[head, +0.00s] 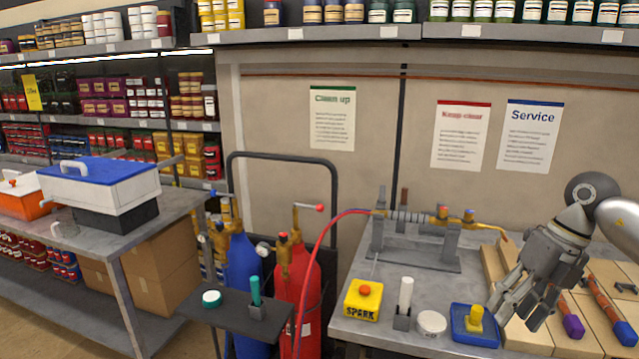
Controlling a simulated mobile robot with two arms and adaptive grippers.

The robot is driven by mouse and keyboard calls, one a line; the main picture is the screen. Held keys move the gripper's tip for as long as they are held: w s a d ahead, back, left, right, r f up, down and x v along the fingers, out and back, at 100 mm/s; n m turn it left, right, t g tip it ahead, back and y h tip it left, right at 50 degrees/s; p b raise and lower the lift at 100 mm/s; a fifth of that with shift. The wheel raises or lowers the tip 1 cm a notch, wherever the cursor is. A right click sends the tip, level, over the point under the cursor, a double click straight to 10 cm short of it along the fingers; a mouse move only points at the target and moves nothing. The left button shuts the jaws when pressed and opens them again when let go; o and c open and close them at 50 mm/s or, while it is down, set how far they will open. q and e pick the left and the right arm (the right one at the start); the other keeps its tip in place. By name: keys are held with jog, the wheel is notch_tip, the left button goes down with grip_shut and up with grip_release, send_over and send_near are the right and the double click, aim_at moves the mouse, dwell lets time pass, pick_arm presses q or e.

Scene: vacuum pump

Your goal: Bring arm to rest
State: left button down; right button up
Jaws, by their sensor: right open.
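My right gripper (522,300) is in the head view at the right, with its arm coming in from the right edge. Its fingers are apart and point down and to the left. It is over the right part of the grey bench (372,337), above the wooden boards (515,338). I see nothing held between its fingers. It partly hides the boards and the tools behind it. My left gripper is not in view.
A blue tray with a yellow piece (475,325) is just left of the right gripper. A yellow box (363,300), white cylinder (405,295) and metal fixture (415,235) share the bench. Red (297,290) and blue (243,275) gas cylinders stand left of it.

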jog(key=w+a+f+m+t+y, duration=0.25)
jog(key=w+a+f+y, duration=0.2)
jog(key=a+f, duration=0.35)
jog(key=w+a+f+m+t+y, duration=0.2)
jog(key=w+a+f+m+y, duration=0.15)
jog(key=a+f+y, duration=0.45)
jog(key=d+f+m+t+h+b, duration=0.25)
jog(key=f+m+t+h, duration=0.6)
jog(key=f+m, duration=1.05)
jog(key=s+d+f+m+g+h, duration=0.2)
jog(key=s+d+f+h, duration=0.1)
jog(key=s+f, duration=0.95)
jog(key=s+d+f+m+g+h, duration=0.25)
jog(key=s+f, duration=0.65)
jog(key=f, duration=0.6)
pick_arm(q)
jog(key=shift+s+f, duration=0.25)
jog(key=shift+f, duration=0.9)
pick_arm(e)
jog(key=s+a+f+m+g+h, duration=0.1)
jog(key=s+f, duration=0.4)
jog(key=s, duration=1.1)
jog(key=s+a+f+m+g+h, duration=0.1)
jog(key=s+f+m+g, duration=0.2)
jog(key=s, duration=1.3)
notch_tip(320, 180, down, 3)
jog(key=g, duration=0.3)
jog(key=shift+s+a, duration=0.3)
